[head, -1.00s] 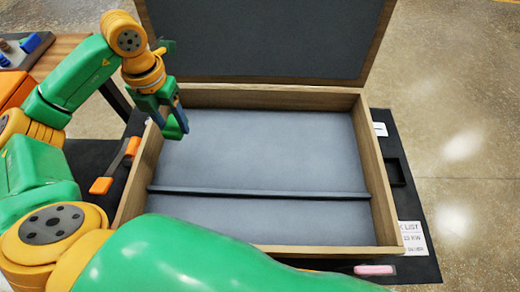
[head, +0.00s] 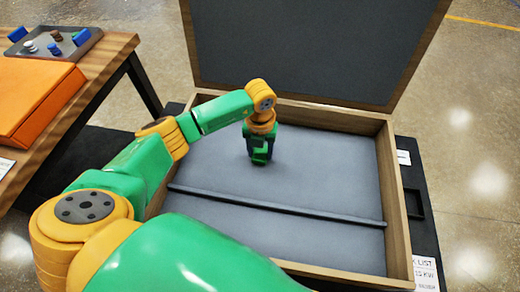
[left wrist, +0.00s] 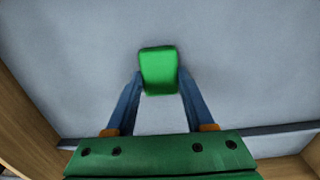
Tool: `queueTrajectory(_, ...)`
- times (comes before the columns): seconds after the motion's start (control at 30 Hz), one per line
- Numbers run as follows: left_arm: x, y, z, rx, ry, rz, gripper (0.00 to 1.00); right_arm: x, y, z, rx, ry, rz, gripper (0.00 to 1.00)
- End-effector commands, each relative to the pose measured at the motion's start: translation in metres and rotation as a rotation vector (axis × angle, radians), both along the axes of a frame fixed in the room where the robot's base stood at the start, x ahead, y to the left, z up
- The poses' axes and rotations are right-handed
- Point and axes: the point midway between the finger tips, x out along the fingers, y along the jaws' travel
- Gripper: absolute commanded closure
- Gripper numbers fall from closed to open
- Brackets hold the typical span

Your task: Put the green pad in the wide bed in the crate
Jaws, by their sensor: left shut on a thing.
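The green pad (left wrist: 159,70) shows in the left wrist view between the two blue fingertips of my left gripper (left wrist: 159,85), which is shut on it. In the head view my left gripper (head: 261,158) is over the wide bed (head: 315,165), the larger grey compartment on the far side of the divider. The pad is mostly hidden by the gripper there. Whether it touches the bed floor I cannot tell. The wooden crate (head: 398,200) stands open with its dark-lined lid (head: 310,45) raised at the back. My right gripper is not in view.
A dark divider bar (head: 290,208) separates the wide bed from the narrow near bed (head: 270,235). A wooden table (head: 110,55) at the left holds a grey tray (head: 42,53) of small parts and an orange case (head: 35,100). The visible bed floor is clear.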

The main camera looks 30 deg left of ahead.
Motion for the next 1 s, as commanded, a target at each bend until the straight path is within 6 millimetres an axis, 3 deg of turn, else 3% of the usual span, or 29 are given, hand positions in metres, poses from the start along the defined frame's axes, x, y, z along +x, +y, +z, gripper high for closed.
queueTrajectory(0.23, 0.0, 0.0, -0.004, 0.0, -0.001, 0.0, 0.98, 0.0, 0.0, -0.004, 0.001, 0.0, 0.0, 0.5)
queueTrajectory(0.27, 0.0, 0.0, -0.002, 0.0, -0.001, 0.0, 0.39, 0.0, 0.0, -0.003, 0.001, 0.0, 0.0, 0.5)
queueTrajectory(0.33, 0.0, 0.0, -0.002, 0.0, -0.001, 0.0, 0.2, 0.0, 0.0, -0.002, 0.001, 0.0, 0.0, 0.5)
queueTrajectory(0.37, 0.0, 0.0, -0.002, 0.0, -0.001, 0.0, 0.17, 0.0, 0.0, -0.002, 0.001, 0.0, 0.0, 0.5)
queueTrajectory(0.7, 0.001, 0.0, 0.007, 0.0, -0.003, -0.001, 0.17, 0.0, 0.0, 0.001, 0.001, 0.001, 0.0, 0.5)
queueTrajectory(1.0, 0.002, 0.001, 0.086, -0.001, -0.008, 0.0, 0.17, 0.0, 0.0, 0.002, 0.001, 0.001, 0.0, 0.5)
